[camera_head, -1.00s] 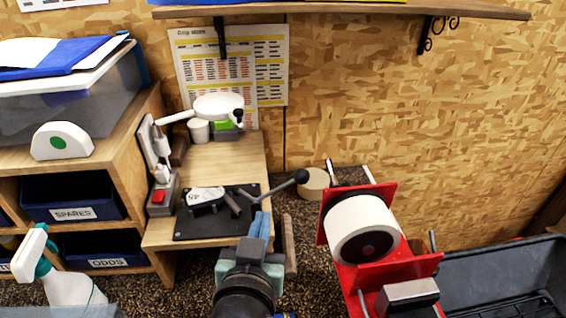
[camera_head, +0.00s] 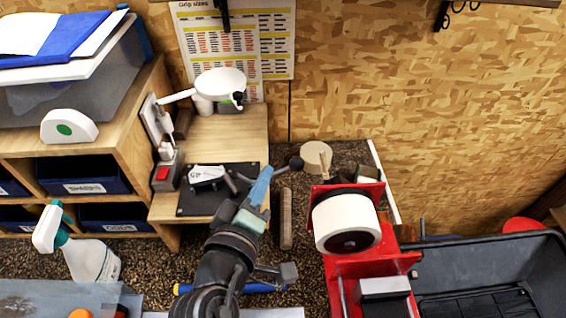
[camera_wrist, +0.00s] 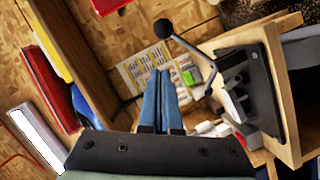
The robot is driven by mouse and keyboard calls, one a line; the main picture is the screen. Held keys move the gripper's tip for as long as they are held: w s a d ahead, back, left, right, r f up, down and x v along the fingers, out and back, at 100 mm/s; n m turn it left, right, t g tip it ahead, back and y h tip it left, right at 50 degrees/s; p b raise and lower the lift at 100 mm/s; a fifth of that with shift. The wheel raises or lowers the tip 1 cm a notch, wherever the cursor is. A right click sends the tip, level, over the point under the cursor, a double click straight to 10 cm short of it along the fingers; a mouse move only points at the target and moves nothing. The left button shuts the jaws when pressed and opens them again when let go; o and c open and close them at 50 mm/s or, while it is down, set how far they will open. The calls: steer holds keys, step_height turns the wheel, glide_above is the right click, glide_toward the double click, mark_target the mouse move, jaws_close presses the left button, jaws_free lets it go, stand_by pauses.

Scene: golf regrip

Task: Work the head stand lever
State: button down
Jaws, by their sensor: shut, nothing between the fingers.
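The head stand is a black plate (camera_head: 192,207) on a small wooden bench, with a pale clamped club head (camera_head: 207,173) on it. Its lever (camera_head: 297,163) ends in a black ball knob and points right, past the bench edge. My gripper (camera_head: 266,172) has blue fingers, shut and empty, beside the plate's right edge. The gripper hides part of the lever's rod. In the wrist view the knob (camera_wrist: 163,28) is beyond and just above the fingertips (camera_wrist: 161,72). The rod runs right from it to the stand plate (camera_wrist: 262,90). I see no clear contact between fingers and lever.
A red machine with a white roll (camera_head: 347,222) stands right of my arm. A wooden strip (camera_head: 287,218) and a tape roll (camera_head: 317,155) lie between. A white round lamp (camera_head: 220,82) overhangs the bench. A spray bottle (camera_head: 92,258) stands at left.

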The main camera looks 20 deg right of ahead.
steer(key=shift+w+d+f+p, duration=0.3)
steer(key=shift+w+d+f, duration=0.1)
steer(key=shift+d, duration=0.3)
steer(key=shift+w+d+f+p, duration=0.35)
steer(key=shift+w+d, duration=0.1)
steer(key=shift+d, duration=0.25)
steer(key=shift+w+d+f+p, duration=0.3)
steer(key=shift+w+d+f, duration=0.1)
steer(key=shift+d, duration=0.3)
